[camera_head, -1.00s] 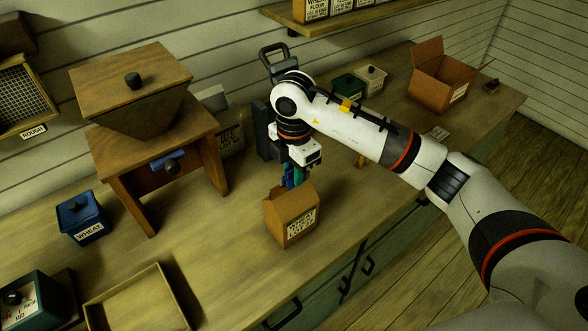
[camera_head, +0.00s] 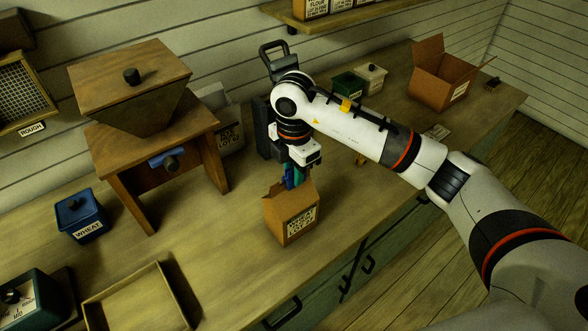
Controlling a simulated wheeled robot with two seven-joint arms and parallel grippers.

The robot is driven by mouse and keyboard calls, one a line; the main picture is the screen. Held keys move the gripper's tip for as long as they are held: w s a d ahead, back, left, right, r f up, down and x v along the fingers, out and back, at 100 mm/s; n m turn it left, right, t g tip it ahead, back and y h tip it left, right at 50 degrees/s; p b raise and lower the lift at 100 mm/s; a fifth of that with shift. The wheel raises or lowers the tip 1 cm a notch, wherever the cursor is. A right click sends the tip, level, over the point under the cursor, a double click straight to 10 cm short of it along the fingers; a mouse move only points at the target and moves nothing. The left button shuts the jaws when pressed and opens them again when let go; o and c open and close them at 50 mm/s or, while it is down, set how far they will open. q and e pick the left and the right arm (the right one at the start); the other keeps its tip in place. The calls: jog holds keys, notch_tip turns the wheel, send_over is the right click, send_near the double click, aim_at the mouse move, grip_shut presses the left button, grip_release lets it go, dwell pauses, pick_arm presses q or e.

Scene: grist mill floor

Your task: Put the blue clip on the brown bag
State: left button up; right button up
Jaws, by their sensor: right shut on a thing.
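Whether the clip touches the bag's top edge I cannot tell. My left gripper is not in view.
A wooden hopper on a stand (camera_head: 150,120) is left of the bag. A blue wheat tin (camera_head: 82,217) and an empty wooden tray (camera_head: 140,296) are at the left. An open cardboard box (camera_head: 440,80) stands at the far right. Bench around the bag is clear.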

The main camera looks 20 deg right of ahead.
jog(key=shift+f, duration=0.15)
dwell(0.3)
jog(key=o, duration=1)
jog(key=shift+r+p, duration=1.9)
jog(key=shift+r, duration=1.15)
